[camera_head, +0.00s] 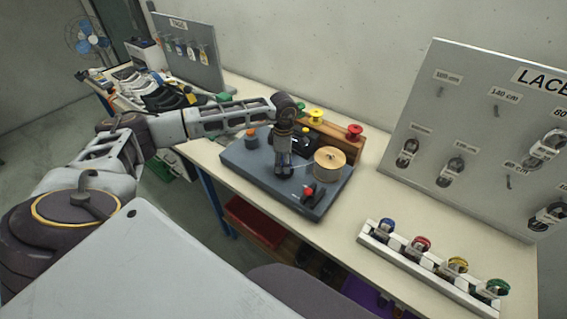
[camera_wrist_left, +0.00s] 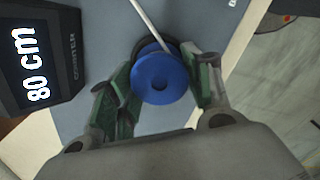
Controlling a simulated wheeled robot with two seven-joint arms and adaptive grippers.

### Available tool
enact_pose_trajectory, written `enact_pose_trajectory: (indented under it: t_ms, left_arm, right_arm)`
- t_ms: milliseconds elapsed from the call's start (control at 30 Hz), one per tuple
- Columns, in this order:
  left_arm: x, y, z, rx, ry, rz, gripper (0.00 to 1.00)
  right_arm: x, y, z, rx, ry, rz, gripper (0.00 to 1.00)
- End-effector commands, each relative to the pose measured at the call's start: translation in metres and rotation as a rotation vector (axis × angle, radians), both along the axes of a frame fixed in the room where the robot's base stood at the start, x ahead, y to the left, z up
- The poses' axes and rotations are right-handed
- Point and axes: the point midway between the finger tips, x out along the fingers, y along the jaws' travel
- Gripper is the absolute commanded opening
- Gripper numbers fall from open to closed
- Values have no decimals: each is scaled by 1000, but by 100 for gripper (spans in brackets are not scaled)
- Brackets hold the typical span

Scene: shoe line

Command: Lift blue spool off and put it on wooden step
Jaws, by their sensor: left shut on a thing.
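The blue spool (camera_wrist_left: 160,77) shows in the left wrist view between the two green-padded fingers of my left gripper (camera_wrist_left: 158,90). The gripper is shut on it. In the head view my left gripper (camera_head: 284,170) points down over the grey board, and its fingers hide the spool there. I cannot tell whether the spool is still on its seat. The wooden step (camera_head: 340,146) stands at the back of the board. It carries a yellow spool (camera_head: 316,115) and a red spool (camera_head: 354,131). My right gripper is not in view.
On the grey board (camera_head: 240,159) are a large wooden reel (camera_head: 329,164), a red knob (camera_head: 308,192), an orange knob (camera_head: 251,132) and a dark counter reading 80 cm (camera_wrist_left: 36,62). A white rack of coiled laces (camera_head: 410,262) lies at the right. A lace panel (camera_head: 470,110) stands behind.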

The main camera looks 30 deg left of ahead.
Motion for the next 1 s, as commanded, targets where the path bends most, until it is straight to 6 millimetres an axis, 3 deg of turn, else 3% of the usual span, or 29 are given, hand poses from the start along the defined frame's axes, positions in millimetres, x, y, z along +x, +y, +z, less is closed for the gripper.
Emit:
enact_pose_trajectory:
  t_ms: [633,1000]
  left_arm:
    - [1,0,80,0,-3,-1,18]
    - [0,0,96,0,-1,-1,18]
  right_arm:
    - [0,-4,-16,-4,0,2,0]
    - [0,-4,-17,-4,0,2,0]
